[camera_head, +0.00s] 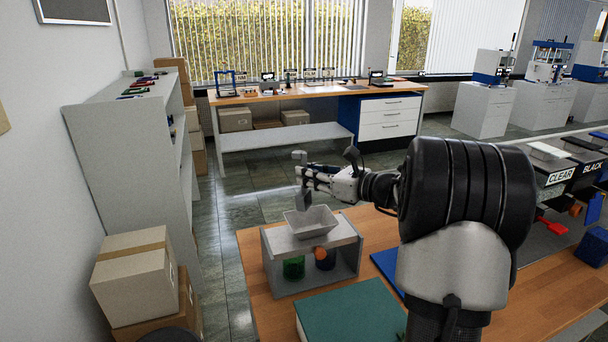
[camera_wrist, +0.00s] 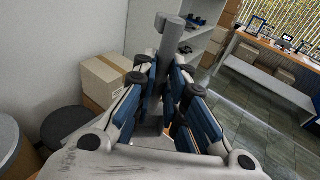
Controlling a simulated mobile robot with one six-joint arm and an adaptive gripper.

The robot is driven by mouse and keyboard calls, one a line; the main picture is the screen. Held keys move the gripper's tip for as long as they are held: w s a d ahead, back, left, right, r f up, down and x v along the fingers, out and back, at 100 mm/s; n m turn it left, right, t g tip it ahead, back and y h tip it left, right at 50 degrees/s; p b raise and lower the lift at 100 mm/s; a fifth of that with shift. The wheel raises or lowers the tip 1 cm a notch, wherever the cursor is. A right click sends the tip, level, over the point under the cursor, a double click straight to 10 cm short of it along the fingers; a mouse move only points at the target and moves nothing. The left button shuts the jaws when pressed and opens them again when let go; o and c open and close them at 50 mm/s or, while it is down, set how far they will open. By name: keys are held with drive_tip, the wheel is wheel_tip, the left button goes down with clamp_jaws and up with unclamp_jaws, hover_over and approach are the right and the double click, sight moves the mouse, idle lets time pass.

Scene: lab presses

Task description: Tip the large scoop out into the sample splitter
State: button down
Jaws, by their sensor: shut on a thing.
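The sample splitter (camera_head: 272,262) is a grey open-fronted box with a pale flared hopper (camera_head: 312,222) on top. My gripper (camera_head: 305,178) is above the hopper, shut on a grey scoop (camera_head: 303,199). The scoop appears steeply tilted, its lower part just over the hopper's back edge. In the wrist view the grey scoop (camera_wrist: 171,45) rises between the blue-padded fingers. Its contents and the hopper's inside bottom are not visible.
A teal box or book (camera_head: 350,314) lies in front of the splitter on the wooden table. A blue flat item (camera_head: 385,262) lies to its right. Cardboard boxes (camera_head: 134,272) and a grey shelf (camera_head: 100,165) stand left. The floor behind is clear.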

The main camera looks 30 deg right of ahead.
drive_tip(key=s+d+f+m+t+y, duration=0.1)
drive_tip(key=s+d+t, duration=0.2)
drive_tip(key=s+t, duration=0.2)
drive_tip(key=shift+f+m+t+y, duration=0.3)
drive_tip(key=shift+f+m+t, duration=0.1)
drive_tip(key=shift+t, duration=0.3)
idle(0.3)
drive_tip(key=shift+r, duration=0.1)
idle(0.8)
wheel_tip(320, 180, up, 6)
drive_tip(key=n+g+h+p, duration=0.1)
drive_tip(key=g+p, duration=0.3)
drive_tip(key=p, duration=0.7)
drive_tip(key=n+g+h+p, duration=0.1)
drive_tip(key=g+p, duration=0.4)
drive_tip(key=p, duration=0.7)
drive_tip(key=n+g+h+p, duration=0.1)
drive_tip(key=g+h+p, duration=0.2)
drive_tip(key=p, duration=0.9)
drive_tip(key=shift+f+g, duration=0.2)
drive_tip(key=shift+g, duration=1)
drive_tip(key=g+h+p, duration=0.1)
drive_tip(key=g+p, duration=0.1)
drive_tip(key=p, duration=0.7)
drive_tip(key=shift+r+h, duration=0.1)
drive_tip(key=shift+h, duration=0.2)
